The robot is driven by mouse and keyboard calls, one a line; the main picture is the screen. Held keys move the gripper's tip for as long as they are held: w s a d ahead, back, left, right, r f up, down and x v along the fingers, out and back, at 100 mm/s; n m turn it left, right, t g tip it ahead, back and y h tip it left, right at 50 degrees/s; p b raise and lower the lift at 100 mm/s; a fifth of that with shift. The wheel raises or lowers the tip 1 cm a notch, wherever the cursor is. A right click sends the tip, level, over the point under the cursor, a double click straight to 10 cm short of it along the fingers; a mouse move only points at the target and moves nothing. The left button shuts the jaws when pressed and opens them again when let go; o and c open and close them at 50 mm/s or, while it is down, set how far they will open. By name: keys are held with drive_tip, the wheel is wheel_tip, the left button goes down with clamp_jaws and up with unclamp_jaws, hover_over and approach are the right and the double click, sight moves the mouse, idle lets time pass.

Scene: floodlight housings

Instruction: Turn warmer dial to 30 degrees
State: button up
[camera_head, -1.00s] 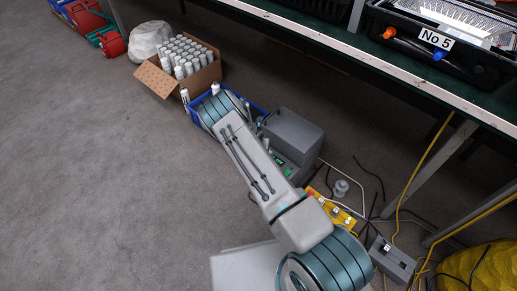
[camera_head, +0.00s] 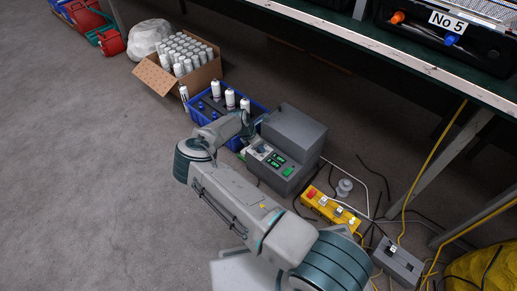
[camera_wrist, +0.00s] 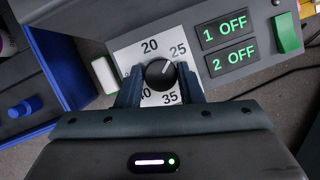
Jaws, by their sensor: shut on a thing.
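The grey warmer (camera_head: 290,140) stands on the floor, with its control panel facing my arm. In the wrist view its black round dial (camera_wrist: 160,74) sits on a white scale plate (camera_wrist: 130,55). The dial's white pointer line points up and right, close to the 25 mark. The 20, 25 and 35 marks show, the 40 is partly covered, and the 30 is hidden behind the right finger. My gripper (camera_wrist: 160,82) is shut on the dial, one finger on each side. Green displays (camera_wrist: 228,44) read "1 OFF" and "2 OFF". A green switch (camera_wrist: 287,33) is beside them.
A blue crate (camera_head: 262,106) with white cans stands directly behind and left of the warmer. A cardboard box of cans (camera_head: 158,82) is farther back. A yellow switch box (camera_head: 325,205) and cables lie to the right. A bench (camera_head: 400,62) overhangs behind. The floor at left is clear.

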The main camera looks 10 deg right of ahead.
drive_tip(key=m+g+b, duration=0.1)
drive_tip(key=m, duration=0.1)
drive_tip(key=m+b, duration=0.1)
drive_tip(key=m, duration=0.1)
drive_tip(key=shift+d+f+m+g, duration=0.1)
drive_tip(key=shift+f+m+g, duration=0.1)
drive_tip(key=shift+m+g, duration=0.15)
drive_tip(key=m+g, duration=0.1)
drive_tip(key=m, duration=0.1)
drive_tip(key=m+b, duration=0.1)
drive_tip(key=m, duration=0.1)
drive_tip(key=shift+w+r+g+y, duration=0.1)
drive_tip(key=shift+g+y, duration=0.25)
drive_tip(key=shift+y, duration=0.05)
drive_tip(key=shift+m, duration=0.25)
drive_tip(key=o, duration=1)
drive_tip(key=shift+d, duration=0.1)
drive_tip(key=shift+c, duration=0.2)
drive_tip(key=shift+r, duration=0.15)
drive_tip(key=p+v, duration=0.5)
drive_tip(key=v, duration=0.8)
drive_tip(key=shift+r, duration=0.25)
